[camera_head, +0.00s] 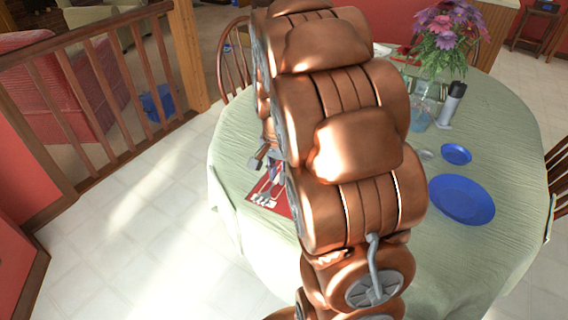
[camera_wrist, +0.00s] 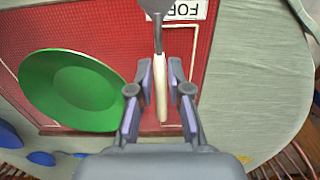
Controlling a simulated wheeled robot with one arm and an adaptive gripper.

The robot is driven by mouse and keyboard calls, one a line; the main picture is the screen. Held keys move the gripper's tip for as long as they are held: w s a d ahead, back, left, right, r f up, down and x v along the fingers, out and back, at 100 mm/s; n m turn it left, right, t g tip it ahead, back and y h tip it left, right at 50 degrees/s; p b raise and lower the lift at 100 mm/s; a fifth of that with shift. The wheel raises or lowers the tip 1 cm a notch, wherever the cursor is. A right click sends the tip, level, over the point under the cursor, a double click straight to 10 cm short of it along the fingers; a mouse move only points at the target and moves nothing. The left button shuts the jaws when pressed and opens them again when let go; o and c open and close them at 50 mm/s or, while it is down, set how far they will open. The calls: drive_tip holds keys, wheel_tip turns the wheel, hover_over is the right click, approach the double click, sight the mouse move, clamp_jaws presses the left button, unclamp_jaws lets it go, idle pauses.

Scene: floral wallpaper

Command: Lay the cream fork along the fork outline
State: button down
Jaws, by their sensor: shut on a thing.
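In the wrist view my gripper (camera_wrist: 161,78) is shut on the cream fork (camera_wrist: 162,100). Its cream handle lies between the fingers and its grey head points to the top edge, where it is cut off. Below it is a red placemat (camera_wrist: 100,25) with a white label (camera_wrist: 187,9) reading "FOR", upside down. In the head view my gripper (camera_head: 266,157) is partly hidden by my arm, above the red placemat (camera_head: 283,207), where pale cutlery shapes show.
A green plate (camera_wrist: 72,90) lies on the mat, left of my gripper in the wrist view. In the head view a blue plate (camera_head: 461,199), a small blue dish (camera_head: 456,154), a dark bottle (camera_head: 452,103) and a flower vase (camera_head: 423,112) stand on the table's right side.

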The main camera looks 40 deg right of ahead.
drive_tip(key=w+d, duration=0.1)
drive_tip(key=d, duration=0.1)
drive_tip(key=w+d, duration=0.2)
drive_tip(key=w+d+f, duration=0.1)
drive_tip(key=w+d, duration=0.1)
drive_tip(key=shift+d+p, duration=0.1)
drive_tip(key=shift+p, duration=0.3)
drive_tip(key=shift+f, duration=1.65)
drive_tip(key=shift+f, duration=0.15)
drive_tip(key=c, duration=1.1)
unclamp_jaws()
wheel_tip(320, 180, up, 12)
drive_tip(key=s+a+r+n+g, duration=0.15)
drive_tip(key=s+a+n, duration=0.45)
drive_tip(key=s+a, duration=0.65)
drive_tip(key=s+a+f+n, duration=0.1)
drive_tip(key=s+a+n, duration=0.1)
drive_tip(key=s, duration=0.3)
drive_tip(key=s+a+f+n, duration=0.1)
drive_tip(key=s+a+n, duration=0.1)
drive_tip(key=s+a, duration=0.3)
drive_tip(key=s+a+f+n, duration=0.1)
drive_tip(key=s+a+n, duration=0.2)
drive_tip(key=s, duration=0.3)
drive_tip(key=shift+s+a+f+g, duration=0.2)
drive_tip(key=shift+s+a+g, duration=0.05)
drive_tip(key=shift+s+g, duration=0.1)
